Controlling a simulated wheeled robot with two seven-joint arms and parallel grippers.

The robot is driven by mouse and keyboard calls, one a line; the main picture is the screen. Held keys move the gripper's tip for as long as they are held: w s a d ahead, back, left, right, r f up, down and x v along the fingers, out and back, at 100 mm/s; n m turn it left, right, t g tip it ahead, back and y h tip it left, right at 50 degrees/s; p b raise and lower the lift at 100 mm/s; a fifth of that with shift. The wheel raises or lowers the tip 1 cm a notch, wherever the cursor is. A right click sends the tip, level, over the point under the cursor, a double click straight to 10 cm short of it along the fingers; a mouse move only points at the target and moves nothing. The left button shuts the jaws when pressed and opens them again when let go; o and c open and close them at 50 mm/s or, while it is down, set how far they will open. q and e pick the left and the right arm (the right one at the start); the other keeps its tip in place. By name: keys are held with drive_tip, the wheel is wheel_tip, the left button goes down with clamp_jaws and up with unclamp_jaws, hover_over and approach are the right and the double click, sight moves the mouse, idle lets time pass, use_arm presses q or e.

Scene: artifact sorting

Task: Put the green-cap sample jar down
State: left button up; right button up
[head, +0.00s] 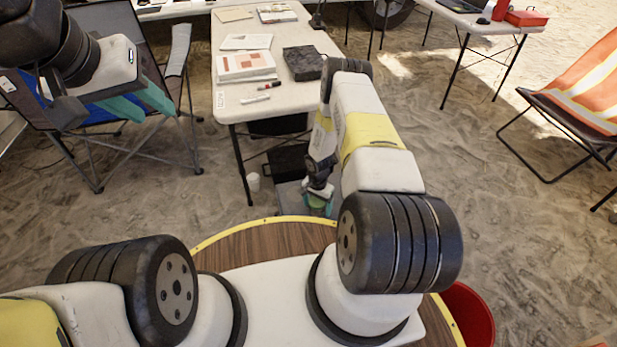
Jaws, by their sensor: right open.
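My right arm reaches forward and down, and my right gripper (318,205) is low beside the white table, above a grey surface. It is open. A small patch of light green shows between its teal fingers; it may be the green cap of the sample jar, but the jar's body is hidden and I cannot tell for sure. My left gripper (150,105) is raised at the upper left, in front of a blue folding chair. Its teal fingers show no object, and I cannot tell whether they are apart.
The white table (228,104) holds papers, a white box (245,66), a dark block (303,62) and markers. A grey box (288,196) stands on the floor below, near a white cup (253,181). An orange striped chair (585,85) is at right. Sandy floor between is clear.

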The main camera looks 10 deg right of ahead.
wheel_tip(320, 180, up, 11)
drive_tip(key=shift+r, duration=0.2)
drive_tip(key=w+r+n+t, duration=0.2)
drive_tip(key=w+r, duration=0.1)
drive_tip(key=r, duration=1.7)
drive_tip(key=s+r+n+t, duration=0.1)
drive_tip(key=s+r, duration=0.1)
drive_tip(key=r, duration=0.7)
drive_tip(key=s+r+n, duration=0.1)
drive_tip(key=s+r, duration=0.2)
drive_tip(key=r, duration=0.6)
drive_tip(key=s+a+r+n+t+y, duration=0.1)
drive_tip(key=s+a+r+n, duration=0.1)
drive_tip(key=s+r, duration=0.6)
drive_tip(key=s+a+r+n+t+y, duration=0.1)
drive_tip(key=s+a+r+n+t, duration=0.1)
drive_tip(key=s+r, duration=0.6)
drive_tip(key=s+a+n, duration=0.1)
drive_tip(key=s, duration=0.5)
drive_tip(key=shift+s+r, duration=0.2)
drive_tip(key=shift+r, duration=0.15)
